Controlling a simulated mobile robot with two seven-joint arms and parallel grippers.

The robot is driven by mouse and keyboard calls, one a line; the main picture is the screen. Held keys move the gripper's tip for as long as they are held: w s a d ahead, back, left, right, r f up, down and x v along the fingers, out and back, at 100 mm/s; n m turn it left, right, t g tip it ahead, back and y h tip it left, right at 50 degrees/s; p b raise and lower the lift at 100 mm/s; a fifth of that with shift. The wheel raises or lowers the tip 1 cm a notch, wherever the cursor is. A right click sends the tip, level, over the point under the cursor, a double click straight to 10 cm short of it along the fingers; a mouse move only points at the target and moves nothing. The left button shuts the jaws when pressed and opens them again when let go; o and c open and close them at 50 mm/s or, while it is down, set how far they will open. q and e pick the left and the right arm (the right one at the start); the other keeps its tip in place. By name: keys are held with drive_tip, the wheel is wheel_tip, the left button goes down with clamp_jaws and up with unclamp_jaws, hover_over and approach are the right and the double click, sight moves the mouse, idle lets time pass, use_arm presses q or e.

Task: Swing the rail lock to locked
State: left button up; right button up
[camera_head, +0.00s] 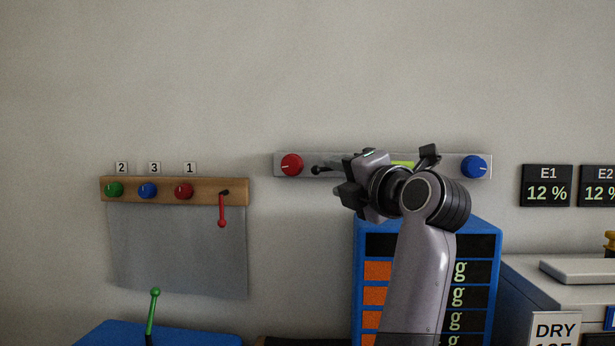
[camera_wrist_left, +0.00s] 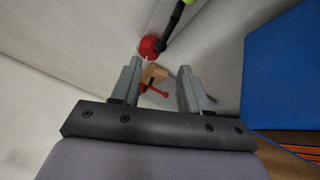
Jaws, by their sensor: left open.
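Two wall rails carry levers, and I cannot tell from a label which is the rail lock. The wooden rail (camera_head: 141,190) at left has a red lever (camera_head: 222,208) hanging straight down from its right end. The red lever also shows in the left wrist view (camera_wrist_left: 156,91), in line with the gap between the fingers but farther off.
The grey rail's red knob (camera_head: 292,165) and blue knob (camera_head: 474,167) flank my arm. A blue cabinet (camera_head: 482,232) stands below. A grey sheet (camera_head: 175,248) hangs under the wooden rail; a green lever (camera_head: 152,312) stands below it. The wall above is clear.

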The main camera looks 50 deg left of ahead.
sight(319, 170)
use_arm(q)
drive_tip(key=shift+h, duration=0.4)
drive_tip(key=shift+r+x, duration=0.15)
drive_tip(key=shift+x, duration=1.85)
drive_tip(key=shift+r+x, duration=0.1)
drive_tip(key=shift+x, duration=1.85)
drive_tip(key=shift+w, duration=0.1)
clamp_jaws()
